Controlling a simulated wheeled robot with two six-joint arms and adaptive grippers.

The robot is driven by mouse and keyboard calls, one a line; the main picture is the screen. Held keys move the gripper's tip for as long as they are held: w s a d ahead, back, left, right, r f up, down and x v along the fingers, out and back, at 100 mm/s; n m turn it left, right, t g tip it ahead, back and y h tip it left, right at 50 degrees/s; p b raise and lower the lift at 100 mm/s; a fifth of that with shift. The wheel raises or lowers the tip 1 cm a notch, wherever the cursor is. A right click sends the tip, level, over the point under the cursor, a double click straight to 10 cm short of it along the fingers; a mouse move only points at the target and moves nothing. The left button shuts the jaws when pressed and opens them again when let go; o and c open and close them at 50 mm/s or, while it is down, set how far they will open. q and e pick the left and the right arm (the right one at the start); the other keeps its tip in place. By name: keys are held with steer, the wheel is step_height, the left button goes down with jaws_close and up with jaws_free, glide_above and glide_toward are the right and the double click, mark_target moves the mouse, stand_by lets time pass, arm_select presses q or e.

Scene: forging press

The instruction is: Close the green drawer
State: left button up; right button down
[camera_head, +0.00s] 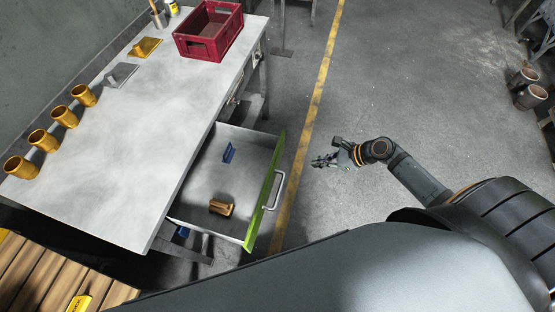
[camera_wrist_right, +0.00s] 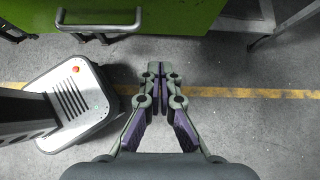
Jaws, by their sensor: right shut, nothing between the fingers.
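The green drawer (camera_head: 264,190) is pulled open from under the grey workbench. Its green front carries a metal bar handle (camera_head: 277,191). Inside lie a blue item (camera_head: 229,152) and an orange-brown item (camera_head: 221,207). My right gripper (camera_head: 318,161) is shut and empty, to the right of the handle and apart from it. In the right wrist view the gripper (camera_wrist_right: 160,70) points towards the green front (camera_wrist_right: 165,14), and the handle (camera_wrist_right: 100,26) is up and to the left of the fingertips. My left gripper is not in view.
The workbench (camera_head: 145,135) holds a red crate (camera_head: 218,54), several gold cups (camera_head: 65,116) and two wedge-shaped pieces. A wooden pallet (camera_head: 38,275) lies at the lower left. The floor right of the yellow line (camera_head: 313,112) is clear; rusty cans (camera_head: 530,96) stand at far right.

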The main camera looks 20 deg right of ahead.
glide_toward(277, 165)
steer(key=shift+d+f+b+x, duration=0.1)
steer(key=shift+b+x, duration=0.05)
steer(key=shift+x, duration=0.95)
steer(key=shift+d+f+b+x, duration=0.1)
steer(key=shift+d+x, duration=0.05)
steer(key=shift+x, duration=0.95)
steer(key=shift+d+f+b+x, duration=0.1)
steer(key=shift+b+x, duration=0.05)
steer(key=shift+x, duration=0.9)
steer(key=shift+w, duration=0.1)
